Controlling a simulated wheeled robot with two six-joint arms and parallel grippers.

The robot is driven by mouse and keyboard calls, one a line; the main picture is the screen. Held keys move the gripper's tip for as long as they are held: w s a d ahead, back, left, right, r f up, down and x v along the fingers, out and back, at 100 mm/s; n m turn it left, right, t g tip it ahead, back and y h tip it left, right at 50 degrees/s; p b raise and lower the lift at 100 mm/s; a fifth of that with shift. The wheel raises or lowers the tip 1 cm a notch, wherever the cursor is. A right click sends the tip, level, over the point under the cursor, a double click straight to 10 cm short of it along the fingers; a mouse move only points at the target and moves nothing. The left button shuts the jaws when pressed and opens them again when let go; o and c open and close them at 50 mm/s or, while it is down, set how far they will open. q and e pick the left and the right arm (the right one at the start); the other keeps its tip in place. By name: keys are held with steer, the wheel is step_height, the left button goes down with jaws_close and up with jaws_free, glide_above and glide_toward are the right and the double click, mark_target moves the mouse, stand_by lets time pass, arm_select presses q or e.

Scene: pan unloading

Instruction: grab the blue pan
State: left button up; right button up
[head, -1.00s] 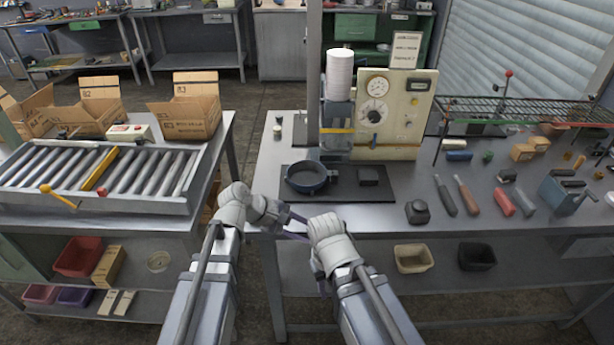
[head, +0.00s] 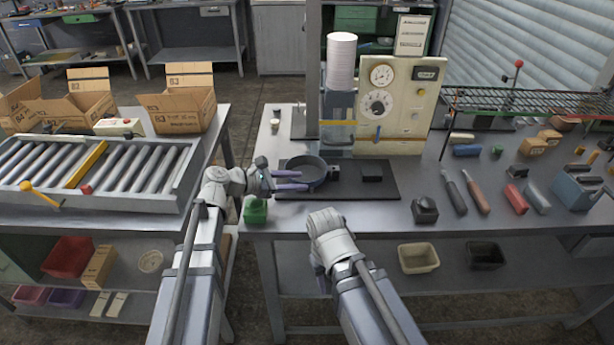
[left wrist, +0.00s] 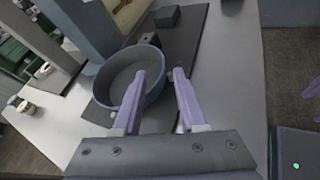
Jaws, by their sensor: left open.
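The blue pan (head: 322,183) sits upright on a dark mat (head: 360,192) at the left part of the bench. It also shows in the left wrist view (left wrist: 151,50), with a short dark stub on its far side. My left gripper (head: 288,181) is open at the pan's left side. In the left wrist view its purple fingers (left wrist: 160,74) straddle the pan's near right wall in the picture: one overlaps the pan, the other is outside. Contact cannot be told. My right wrist (head: 328,225) is at the bench's front edge; its fingers are hidden in the head view.
A small black block (head: 372,173) lies on the mat right of the pan. A machine with a gauge panel (head: 395,105) stands behind. A green item (head: 255,211) is near the bench's front left edge. A roller conveyor (head: 95,170) is at left. Tools lie at right.

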mark_target(320, 181)
arm_select(q)
steer(key=shift+b+x, duration=1)
steer(key=shift+x, duration=1.65)
steer(key=shift+s, duration=0.1)
jaws_close()
